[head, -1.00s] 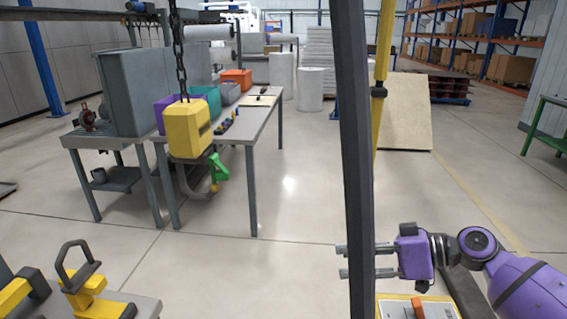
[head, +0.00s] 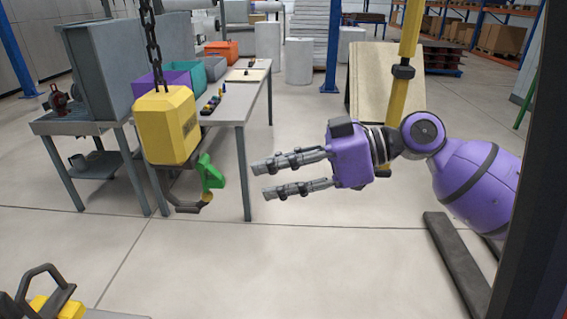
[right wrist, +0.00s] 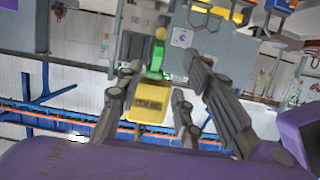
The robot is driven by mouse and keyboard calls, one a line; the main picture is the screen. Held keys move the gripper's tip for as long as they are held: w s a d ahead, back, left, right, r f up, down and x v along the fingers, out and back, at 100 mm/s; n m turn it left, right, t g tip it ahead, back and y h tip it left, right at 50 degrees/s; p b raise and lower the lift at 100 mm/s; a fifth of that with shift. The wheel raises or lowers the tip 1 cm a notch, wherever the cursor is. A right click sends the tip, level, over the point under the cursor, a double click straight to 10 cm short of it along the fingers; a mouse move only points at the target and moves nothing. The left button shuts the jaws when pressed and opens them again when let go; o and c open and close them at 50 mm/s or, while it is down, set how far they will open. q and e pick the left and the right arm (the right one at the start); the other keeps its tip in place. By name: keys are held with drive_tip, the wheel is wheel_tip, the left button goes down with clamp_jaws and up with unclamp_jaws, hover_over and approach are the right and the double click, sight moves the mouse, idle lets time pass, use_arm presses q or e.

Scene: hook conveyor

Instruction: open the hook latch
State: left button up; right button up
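The yellow hoist block (head: 168,124) hangs from a dark chain at the left of the head view. Its hook (head: 190,203) curves below it, with a green latch (head: 210,172) on the hook's right side. My right gripper (head: 265,181) is open and empty, fingers pointing left, a short way right of the latch and apart from it. In the right wrist view the yellow block (right wrist: 150,104) and green latch (right wrist: 155,62) show between and beyond the open fingers (right wrist: 170,75). My left gripper is not in view.
A grey table (head: 243,98) with coloured bins stands behind the block. A yellow post (head: 400,95) rises behind my right arm. A dark post (head: 525,200) stands at the right edge. A yellow fixture with a dark handle (head: 45,290) is at bottom left.

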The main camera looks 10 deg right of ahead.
sight(224, 181)
drive_tip(key=x, duration=0.7)
drive_tip(key=shift+w+a, duration=0.1)
drive_tip(key=shift+a, duration=0.05)
drive_tip(key=shift+x, duration=0.9)
drive_tip(key=shift+w+a+f, duration=0.1)
drive_tip(key=shift+a+f, duration=0.05)
clamp_jaws()
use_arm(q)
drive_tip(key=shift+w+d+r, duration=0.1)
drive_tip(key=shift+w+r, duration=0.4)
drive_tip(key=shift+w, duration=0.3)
